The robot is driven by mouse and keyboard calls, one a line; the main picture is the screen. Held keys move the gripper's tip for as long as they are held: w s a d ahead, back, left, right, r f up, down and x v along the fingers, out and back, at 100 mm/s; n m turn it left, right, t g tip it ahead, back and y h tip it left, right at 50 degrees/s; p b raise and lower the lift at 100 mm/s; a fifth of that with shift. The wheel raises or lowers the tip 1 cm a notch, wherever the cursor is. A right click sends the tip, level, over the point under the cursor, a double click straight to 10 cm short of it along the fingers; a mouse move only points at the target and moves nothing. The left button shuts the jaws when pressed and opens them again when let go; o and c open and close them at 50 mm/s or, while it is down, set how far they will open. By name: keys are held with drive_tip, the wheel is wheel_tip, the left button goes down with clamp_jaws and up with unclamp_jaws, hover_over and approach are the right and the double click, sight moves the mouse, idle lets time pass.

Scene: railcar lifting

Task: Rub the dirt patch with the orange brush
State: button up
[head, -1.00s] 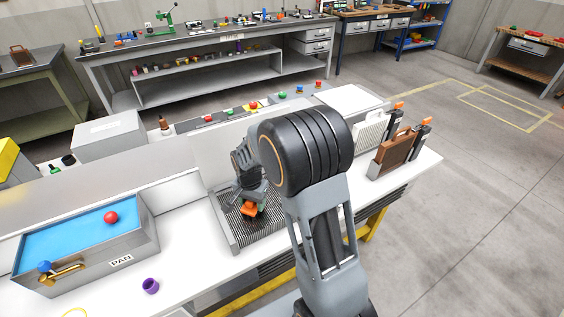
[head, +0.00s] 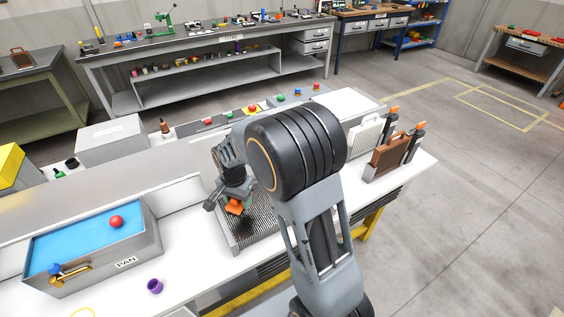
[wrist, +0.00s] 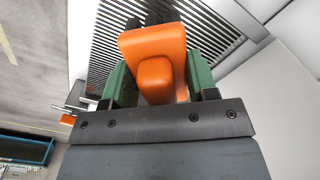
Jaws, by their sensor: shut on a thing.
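The orange brush (head: 235,207) is in my gripper (head: 234,198), above the ribbed grey plate (head: 262,225) on the white bench. In the wrist view the brush (wrist: 153,48) sits between the green finger pads of my gripper (wrist: 158,84), which is shut on it. The dirt patch (head: 245,222) is a dark smudge on the ribs, just below and right of the brush in the head view. The brush's underside is hidden, so I cannot tell whether it touches the plate. My arm hides the plate's right part.
An upright grey panel rises behind the plate. Brown and white racks (head: 388,155) stand at the right end. Bare bench lies between pan and plate.

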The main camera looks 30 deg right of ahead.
drive_tip(key=shift+r+p, duration=0.65)
drive_tip(key=shift+r, duration=0.6)
drive_tip(key=shift+f, duration=0.1)
